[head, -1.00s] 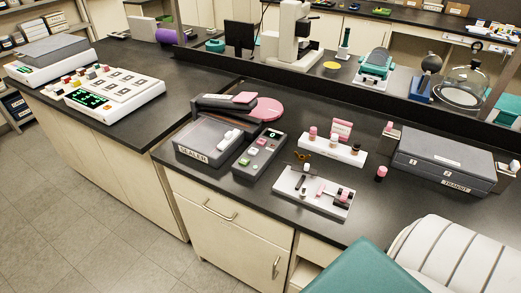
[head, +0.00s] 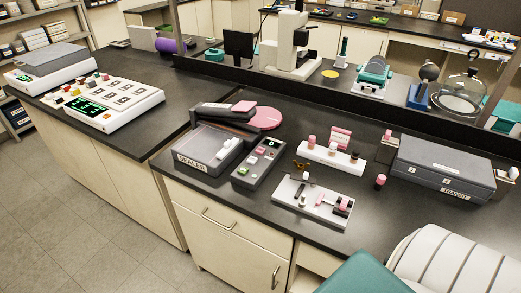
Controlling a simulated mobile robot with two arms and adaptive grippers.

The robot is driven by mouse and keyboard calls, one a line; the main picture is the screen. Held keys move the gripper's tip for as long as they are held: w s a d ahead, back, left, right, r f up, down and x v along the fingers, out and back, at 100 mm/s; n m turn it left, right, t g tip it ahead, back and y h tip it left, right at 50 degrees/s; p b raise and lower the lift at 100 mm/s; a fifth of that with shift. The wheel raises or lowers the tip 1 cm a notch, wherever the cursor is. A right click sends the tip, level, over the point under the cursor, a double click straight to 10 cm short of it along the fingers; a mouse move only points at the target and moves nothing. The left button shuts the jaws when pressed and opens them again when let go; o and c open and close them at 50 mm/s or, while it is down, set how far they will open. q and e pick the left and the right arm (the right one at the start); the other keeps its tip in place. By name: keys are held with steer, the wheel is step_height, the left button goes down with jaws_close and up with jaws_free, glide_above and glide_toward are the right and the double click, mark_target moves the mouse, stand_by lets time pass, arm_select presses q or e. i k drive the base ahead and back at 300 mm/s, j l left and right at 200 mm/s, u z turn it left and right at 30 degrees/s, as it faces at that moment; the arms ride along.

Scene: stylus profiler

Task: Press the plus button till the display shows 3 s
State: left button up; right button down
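A dark grey control box (head: 259,162) stands on the black bench just right of the sealer. A small display (head: 274,143) is at its far end; its digit is too small to read surely. Below the display are a pink-red button (head: 262,151), a pale button (head: 252,159) and a green button (head: 243,171). I cannot make out which one carries a plus. Neither of my grippers is in view.
A white tray (head: 293,206) with small parts and a white vial rack (head: 318,154) lie to the right. A grey "TRANSIT" case (head: 444,165) is farther right. The bench's front edge is clear near the box.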

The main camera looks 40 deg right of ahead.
mark_target(260, 151)
steer(key=i+j+z, duration=0.15)
steer(key=z, duration=0.2)
steer(key=i+j+z, duration=0.15)
steer(key=j+z, duration=0.25)
steer(key=i+j+z, duration=0.1)
steer(key=z, duration=0.25)
